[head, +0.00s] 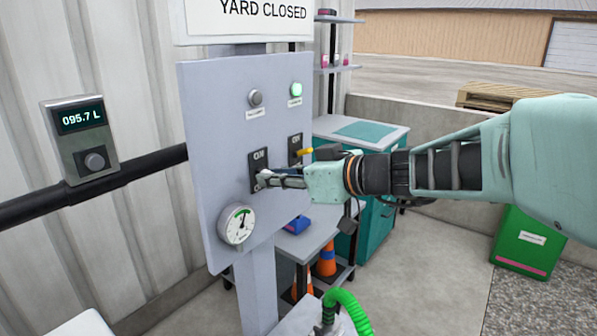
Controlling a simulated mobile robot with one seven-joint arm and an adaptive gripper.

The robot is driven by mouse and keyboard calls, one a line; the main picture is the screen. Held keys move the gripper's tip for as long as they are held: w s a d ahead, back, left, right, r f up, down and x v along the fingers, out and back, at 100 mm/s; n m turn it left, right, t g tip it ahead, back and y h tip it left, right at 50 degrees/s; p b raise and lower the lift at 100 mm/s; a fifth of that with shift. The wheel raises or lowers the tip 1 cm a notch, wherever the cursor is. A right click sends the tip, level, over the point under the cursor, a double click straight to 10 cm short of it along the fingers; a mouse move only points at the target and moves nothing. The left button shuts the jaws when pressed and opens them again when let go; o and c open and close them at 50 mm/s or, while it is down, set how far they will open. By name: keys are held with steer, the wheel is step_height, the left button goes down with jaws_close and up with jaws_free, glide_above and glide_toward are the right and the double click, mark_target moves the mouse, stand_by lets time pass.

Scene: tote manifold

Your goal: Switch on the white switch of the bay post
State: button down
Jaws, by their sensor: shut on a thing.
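The bay post (215,120) is a grey upright panel with two dark switch plates marked ON at the top. The left plate (254,168) carries the white switch, of which only a little shows at my fingertips. My gripper (266,180) reaches in from the right, its fingers shut on the white switch. The fingers hide most of the lever, so its exact position is hard to tell. The right plate has a yellow switch (304,152), just above my gripper. The lamp above the left plate (256,98) is grey and unlit. The lamp above the right plate (296,89) glows pale green.
A round gauge (237,224) sits low on the panel. A meter (80,139) reading 095.7 L is on the dark pipe at left. A green hose (348,307), orange cones (327,261) and a teal cabinet (374,222) stand below and behind.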

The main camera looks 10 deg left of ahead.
steer(key=r+g+h+p, duration=0.1)
steer(key=r+h+p, duration=0.1)
steer(key=p, duration=0.3)
steer(key=h+p, duration=0.1)
steer(key=p, duration=0.1)
steer(key=g+h+p, duration=0.1)
steer(key=p, duration=0.2)
steer(key=shift+w+a+r+g, duration=0.1)
steer(key=shift+r+g, duration=0.1)
steer(key=shift+g, duration=0.1)
steer(key=h+p, duration=0.1)
steer(key=p, duration=0.2)
steer(key=shift+g, duration=0.3)
steer(key=shift+a+h+p, duration=0.1)
steer(key=shift+h+p, duration=0.2)
steer(key=shift+p, duration=0.1)
steer(key=shift+f+p, duration=0.15)
steer(key=shift+p, duration=0.3)
steer(key=c, duration=1.9)
jaws_free()
